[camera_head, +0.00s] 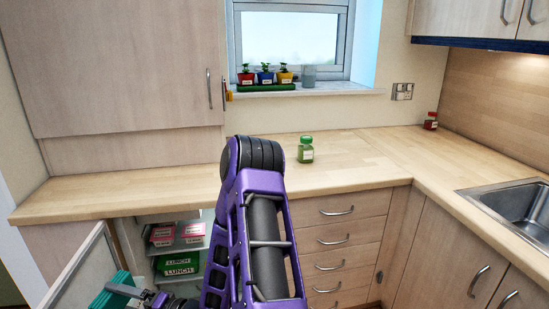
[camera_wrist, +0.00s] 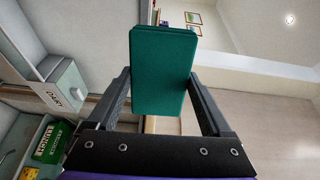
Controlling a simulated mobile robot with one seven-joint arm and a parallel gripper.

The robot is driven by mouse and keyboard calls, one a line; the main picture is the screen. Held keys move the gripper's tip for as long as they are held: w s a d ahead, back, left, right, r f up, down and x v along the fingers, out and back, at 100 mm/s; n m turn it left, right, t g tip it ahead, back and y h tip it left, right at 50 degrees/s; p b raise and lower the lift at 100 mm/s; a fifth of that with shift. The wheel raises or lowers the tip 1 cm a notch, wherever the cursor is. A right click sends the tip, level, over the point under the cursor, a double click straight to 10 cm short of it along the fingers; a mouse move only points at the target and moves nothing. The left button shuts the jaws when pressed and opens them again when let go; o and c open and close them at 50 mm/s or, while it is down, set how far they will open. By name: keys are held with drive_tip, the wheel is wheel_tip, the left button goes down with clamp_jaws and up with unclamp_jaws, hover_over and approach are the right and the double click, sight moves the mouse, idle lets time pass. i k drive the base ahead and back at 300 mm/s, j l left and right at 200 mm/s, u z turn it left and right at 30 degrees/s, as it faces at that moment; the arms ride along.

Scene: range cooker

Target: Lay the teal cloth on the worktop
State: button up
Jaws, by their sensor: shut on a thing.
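The teal cloth (camera_wrist: 163,70) is folded into a thick pad and sits between the two dark fingers of my gripper (camera_wrist: 163,95) in the wrist view. My gripper is shut on it. In the head view the teal cloth (camera_head: 118,279) shows at the lower left, partly cut off by the frame, with my gripper (camera_head: 132,291) beside the open fridge door and below worktop height. The pale wooden worktop (camera_head: 110,194) runs along the wall and turns right towards the sink. Its left stretch is bare.
The open fridge door (camera_head: 82,264) stands near my gripper. Inside the fridge are a green lunch box (camera_head: 180,265) and pink-labelled packs (camera_head: 192,230). A green-lidded jar (camera_head: 306,150) and a red jar (camera_head: 430,121) stand on the worktop. A sink (camera_head: 515,208) is at right.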

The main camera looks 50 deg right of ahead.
sight(325, 159)
drive_tip(key=k+l+z, duration=0.15)
drive_tip(key=z, duration=0.3)
drive_tip(key=l+z, duration=0.1)
drive_tip(key=z, duration=1)
drive_tip(key=i+l, duration=0.15)
drive_tip(key=l, duration=0.2)
drive_tip(key=i+l+z, duration=0.1)
drive_tip(key=l, duration=0.2)
